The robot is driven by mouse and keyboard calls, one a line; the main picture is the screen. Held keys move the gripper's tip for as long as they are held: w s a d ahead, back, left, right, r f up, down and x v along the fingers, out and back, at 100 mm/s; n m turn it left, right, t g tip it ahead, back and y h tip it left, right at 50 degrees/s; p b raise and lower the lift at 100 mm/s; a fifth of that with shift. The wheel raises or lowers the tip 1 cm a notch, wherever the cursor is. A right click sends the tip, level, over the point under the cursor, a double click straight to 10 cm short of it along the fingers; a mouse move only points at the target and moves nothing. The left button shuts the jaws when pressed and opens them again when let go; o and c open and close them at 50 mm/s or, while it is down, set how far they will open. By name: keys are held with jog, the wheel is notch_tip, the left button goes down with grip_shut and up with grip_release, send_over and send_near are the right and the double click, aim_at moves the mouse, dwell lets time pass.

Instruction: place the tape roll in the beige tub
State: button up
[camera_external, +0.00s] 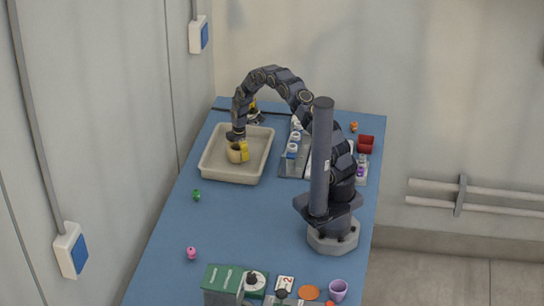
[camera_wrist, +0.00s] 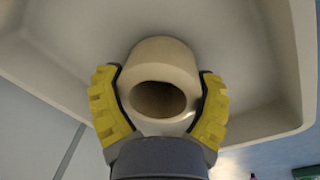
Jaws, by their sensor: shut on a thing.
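The beige tub (camera_external: 218,176) stands on the far left part of the blue table. The tape roll (camera_wrist: 165,55) is tan with an open round core. In the wrist view my gripper (camera_wrist: 160,95) has its yellow fingers closed on both sides of the roll. In the outside view my gripper (camera_external: 240,151) is inside the tub's outline with the roll (camera_external: 233,154) in it, low over the tub floor. I cannot tell whether the roll touches the floor. The tub's pale floor and wall (camera_wrist: 285,60) surround the roll in the wrist view.
A rack with white bottles (camera_external: 291,158) stands right of the tub. A red container (camera_external: 366,144) is farther right. A green item (camera_external: 196,195) and a pink item (camera_external: 191,253) lie on the table's left side. Green boxes (camera_external: 222,279) and a purple cup (camera_external: 338,289) are at the near end.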

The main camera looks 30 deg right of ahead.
jog(key=o, duration=1)
jog(key=shift+f, duration=0.1)
jog(key=shift+o, duration=0.2)
jog(key=r, duration=0.7)
jog(key=s+r, duration=0.1)
jog(key=r, duration=0.3)
jog(key=shift+r, duration=0.1)
jog(key=s+d+r+m+g, duration=0.1)
jog(key=s+d+r+m, duration=0.1)
jog(key=s+r+m, duration=0.65)
jog(key=s+d+r+m+g, duration=0.1)
jog(key=s+r+m, duration=0.3)
jog(key=s+r, duration=0.85)
jog(key=s+f+m, duration=0.1)
jog(key=s+m, duration=0.1)
jog(key=s, duration=0.6)
jog(key=s+d+f+m, duration=0.1)
jog(key=s+f+m, duration=0.1)
jog(key=s, duration=0.6)
jog(key=shift+m+g, duration=0.4)
jog(key=shift+m, duration=0.45)
jog(key=shift+d, duration=0.1)
